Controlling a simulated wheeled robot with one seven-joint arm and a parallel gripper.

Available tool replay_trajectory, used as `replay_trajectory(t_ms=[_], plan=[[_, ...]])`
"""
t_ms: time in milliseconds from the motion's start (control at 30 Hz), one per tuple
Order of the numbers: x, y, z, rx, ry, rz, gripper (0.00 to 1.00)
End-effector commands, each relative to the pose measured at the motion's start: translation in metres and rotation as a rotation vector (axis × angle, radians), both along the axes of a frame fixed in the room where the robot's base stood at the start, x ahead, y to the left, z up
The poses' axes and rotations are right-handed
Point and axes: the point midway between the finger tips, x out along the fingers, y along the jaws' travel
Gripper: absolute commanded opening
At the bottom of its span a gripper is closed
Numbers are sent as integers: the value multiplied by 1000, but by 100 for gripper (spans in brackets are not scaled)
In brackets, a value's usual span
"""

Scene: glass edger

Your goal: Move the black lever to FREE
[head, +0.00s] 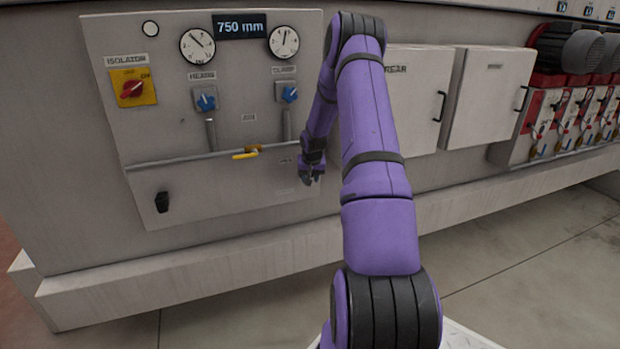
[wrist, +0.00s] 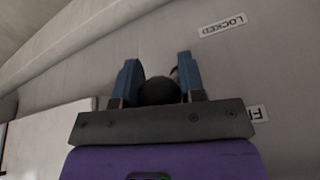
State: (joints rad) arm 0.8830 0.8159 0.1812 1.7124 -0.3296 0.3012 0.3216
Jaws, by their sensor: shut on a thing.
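My gripper (head: 312,179) is at the lower right part of the grey control panel, below my purple arm. In the wrist view its two blue fingers (wrist: 157,72) are closed around a dark rounded knob (wrist: 158,92), which looks like the end of the black lever. The lever's shaft is mostly hidden. A LOCKED label (wrist: 222,24) is upside down at the upper right of the wrist view. Another label (wrist: 255,112), starting with F, is partly covered by my gripper's body. I cannot tell which label the lever points to. In the head view the lever is hidden by my gripper.
The panel (head: 225,120) holds a red-and-yellow isolator switch (head: 133,88), two blue knobs (head: 205,100), two dials, a yellow handle (head: 246,153) on a rail and a separate black handle (head: 162,202). Cabinet doors (head: 487,95) stand to the right.

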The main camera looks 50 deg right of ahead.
Motion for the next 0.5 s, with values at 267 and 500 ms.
replay_trajectory(t_ms=[267, 500], plan=[[1, -1, 1, -2, -2, 1, 62], [-1, 0, 6, -3, -3, 0, 62]])
